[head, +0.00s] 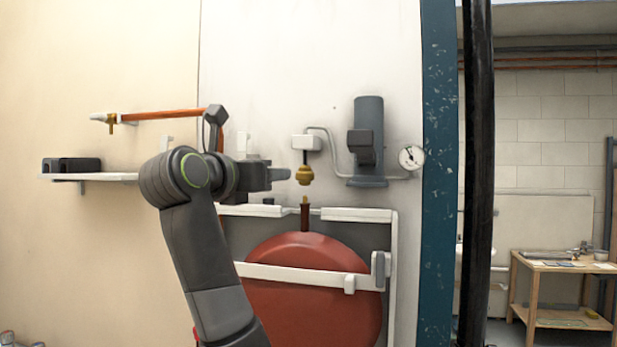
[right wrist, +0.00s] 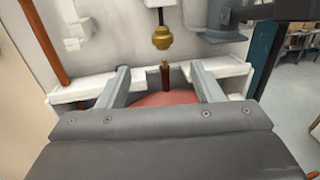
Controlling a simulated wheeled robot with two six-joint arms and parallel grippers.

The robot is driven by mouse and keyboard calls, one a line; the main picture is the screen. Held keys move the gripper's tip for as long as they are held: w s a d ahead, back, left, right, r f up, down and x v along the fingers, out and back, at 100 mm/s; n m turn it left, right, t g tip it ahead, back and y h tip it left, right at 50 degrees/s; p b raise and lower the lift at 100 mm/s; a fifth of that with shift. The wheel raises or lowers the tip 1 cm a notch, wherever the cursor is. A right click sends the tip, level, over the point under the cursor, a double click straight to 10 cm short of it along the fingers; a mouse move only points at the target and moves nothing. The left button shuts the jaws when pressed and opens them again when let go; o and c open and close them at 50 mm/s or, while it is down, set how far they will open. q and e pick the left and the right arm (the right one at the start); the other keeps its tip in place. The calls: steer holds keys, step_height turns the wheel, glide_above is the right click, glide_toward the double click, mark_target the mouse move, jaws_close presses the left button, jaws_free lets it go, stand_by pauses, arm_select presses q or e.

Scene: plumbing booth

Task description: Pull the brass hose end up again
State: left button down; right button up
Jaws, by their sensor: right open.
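The hose end (head: 305,212) is a short brown stub with a brass tip, standing upright in the gap between two white ledges above a red round body (head: 305,285). A brass fitting (head: 304,175) hangs above it under a white box, with a gap between them. The hose end also shows in the right wrist view (right wrist: 165,77), below the brass fitting (right wrist: 162,38). My right gripper (head: 281,175) is open and empty. In its wrist view its two fingers (right wrist: 162,72) stand apart, left and right of the hose end, not closed on it. My left gripper is not in view.
White ledges (head: 357,215) flank the hose end, and a white bar (head: 300,277) crosses the red body. A grey cylinder (head: 369,120) and a gauge (head: 411,157) are on the wall to the right. An orange pipe (head: 160,115) and a shelf (head: 110,177) are at left.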

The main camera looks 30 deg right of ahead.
mark_target(303, 171)
steer(key=p+x, duration=0.2)
steer(key=x, duration=0.3)
steer(key=p+x, duration=0.2)
steer(key=x, duration=0.4)
steer(key=p+x, duration=0.3)
steer(key=x, duration=0.2)
steer(key=shift+s+d+r, duration=0.15)
steer(key=shift+d, duration=0.3)
steer(key=shift+w+d, duration=0.35)
